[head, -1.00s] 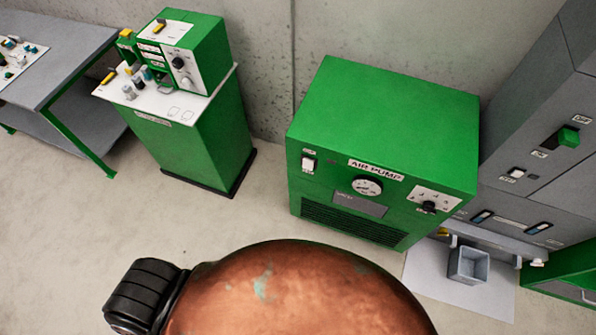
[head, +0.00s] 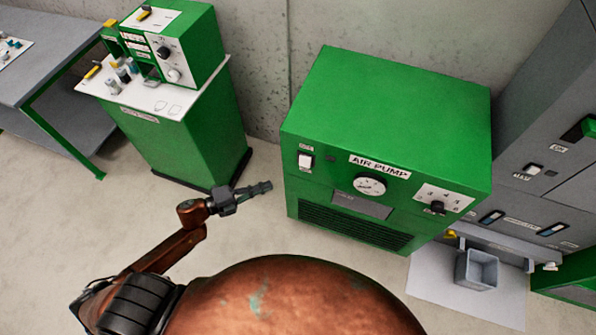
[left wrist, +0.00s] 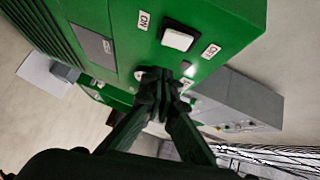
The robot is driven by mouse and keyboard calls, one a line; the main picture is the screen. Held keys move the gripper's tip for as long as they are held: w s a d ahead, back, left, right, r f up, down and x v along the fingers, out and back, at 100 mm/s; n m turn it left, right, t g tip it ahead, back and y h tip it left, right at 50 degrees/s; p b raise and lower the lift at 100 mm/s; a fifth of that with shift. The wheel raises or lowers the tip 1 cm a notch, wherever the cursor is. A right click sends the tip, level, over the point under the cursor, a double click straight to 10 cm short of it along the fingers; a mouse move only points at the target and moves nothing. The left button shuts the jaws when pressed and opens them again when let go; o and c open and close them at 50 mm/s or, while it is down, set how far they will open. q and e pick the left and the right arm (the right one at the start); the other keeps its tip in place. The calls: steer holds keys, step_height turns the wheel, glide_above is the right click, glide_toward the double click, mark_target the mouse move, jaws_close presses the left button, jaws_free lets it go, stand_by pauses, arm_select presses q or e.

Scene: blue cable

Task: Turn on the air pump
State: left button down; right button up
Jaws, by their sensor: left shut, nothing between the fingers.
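The green air pump box (head: 385,110) stands against the wall, with its label, a gauge (head: 369,185) and a dark knob (head: 437,207) on the front. A white rocker switch (head: 305,161) sits at the front's upper left. In the left wrist view the white switch (left wrist: 178,39) lies between ON and OFF labels, beyond the fingertips. My left gripper (head: 262,187) is shut and empty, left of the pump's front and below the switch in the head view. It also shows in the left wrist view (left wrist: 163,75), apart from the switch. My right gripper is out of view.
A green cabinet (head: 185,140) with a control panel stands at the left, beside a grey table (head: 50,75). Grey cabinets (head: 545,120) stand right of the pump. A small grey bin (head: 477,270) sits low at the right. Floor before the pump is open.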

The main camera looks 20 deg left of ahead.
arm_select(q)
steer(key=shift+s+d+r+m, duration=0.2)
steer(key=shift+d+r+m, duration=0.1)
steer(key=shift+d+r, duration=0.15)
steer(key=shift+w, duration=0.1)
glide_toward(307, 167)
steer(key=d, duration=0.4)
steer(key=w+b, duration=0.1)
steer(key=w, duration=0.2)
steer(key=shift+w+f, duration=0.2)
steer(key=shift+w, duration=0.35)
